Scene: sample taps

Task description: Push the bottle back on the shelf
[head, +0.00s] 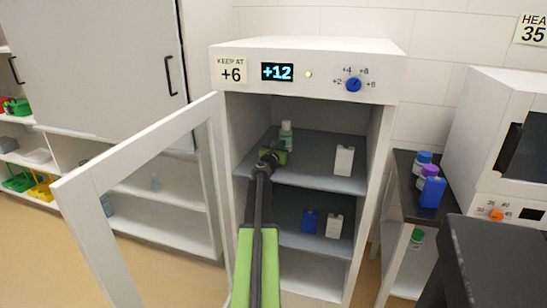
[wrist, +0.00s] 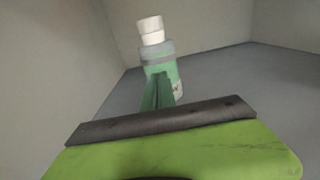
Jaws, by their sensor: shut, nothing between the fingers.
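A bottle with a white cap and a green and grey body (head: 286,134) stands upright on the upper shelf (head: 312,173) of the open cabinet, towards the left side. In the wrist view the bottle (wrist: 157,55) is straight ahead, its lower part hidden behind my fingers. My gripper (head: 272,152) reaches in over the front of that shelf, just in front of the bottle. In the wrist view my gripper (wrist: 158,92) shows its fingers shut together with nothing held. The fingertips overlap the bottle in the picture; I cannot tell whether they touch it.
A white bottle (head: 344,160) stands at the right of the same shelf. A blue bottle (head: 309,221) and a white bottle (head: 334,226) stand on the shelf below. The glass door (head: 150,190) is swung open to the left. A side table (head: 402,200) with several bottles is at right.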

